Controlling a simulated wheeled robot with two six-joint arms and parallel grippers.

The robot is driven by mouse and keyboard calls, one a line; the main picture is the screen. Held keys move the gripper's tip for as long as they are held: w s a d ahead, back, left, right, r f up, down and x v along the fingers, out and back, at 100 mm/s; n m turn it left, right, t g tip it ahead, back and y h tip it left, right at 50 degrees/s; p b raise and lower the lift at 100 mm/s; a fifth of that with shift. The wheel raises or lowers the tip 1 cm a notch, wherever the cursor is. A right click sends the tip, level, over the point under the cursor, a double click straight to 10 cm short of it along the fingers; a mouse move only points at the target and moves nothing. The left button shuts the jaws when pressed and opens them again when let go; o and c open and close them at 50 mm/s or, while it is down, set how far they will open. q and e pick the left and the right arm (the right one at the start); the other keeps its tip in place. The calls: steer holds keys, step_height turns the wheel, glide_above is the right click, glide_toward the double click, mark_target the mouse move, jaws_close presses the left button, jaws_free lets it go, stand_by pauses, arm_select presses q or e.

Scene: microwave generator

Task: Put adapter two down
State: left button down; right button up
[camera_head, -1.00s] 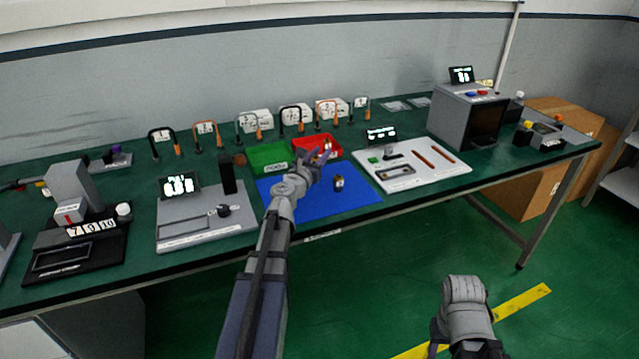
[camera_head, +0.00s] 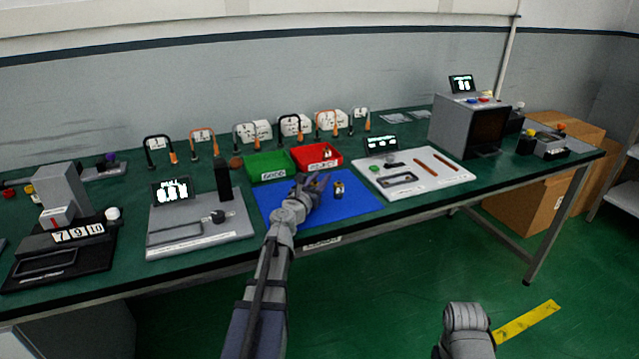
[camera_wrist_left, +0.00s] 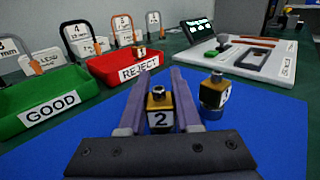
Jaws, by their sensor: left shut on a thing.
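Adapter two (camera_wrist_left: 160,110), a small block with a brass-yellow body, dark top and a white label reading 2, sits between the fingers of my left gripper (camera_wrist_left: 155,98). The left gripper is shut on it. In the head view, the left gripper (camera_head: 321,181) is low over the blue mat (camera_head: 350,207); its fingers mostly hide adapter two there. I cannot tell whether adapter two touches the mat. Another similar adapter (camera_wrist_left: 215,91) stands upright on the mat just right of the fingers; it also shows in the head view (camera_head: 339,189). My right gripper's fingers are not visible.
A green GOOD bin (camera_head: 268,167) and a red REJECT bin (camera_head: 317,157) stand behind the mat. An adapter (camera_wrist_left: 139,50) shows at the red bin. A white fixture board (camera_head: 440,178) lies to the right, a grey fixture (camera_head: 200,228) to the left. The mat's front is clear.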

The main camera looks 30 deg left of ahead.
arm_select(q)
steer(key=shift+f, duration=0.1)
steer(key=shift+f, duration=0.15)
steer(key=c, duration=0.6)
jaws_free()
steer(key=shift+r, duration=0.2)
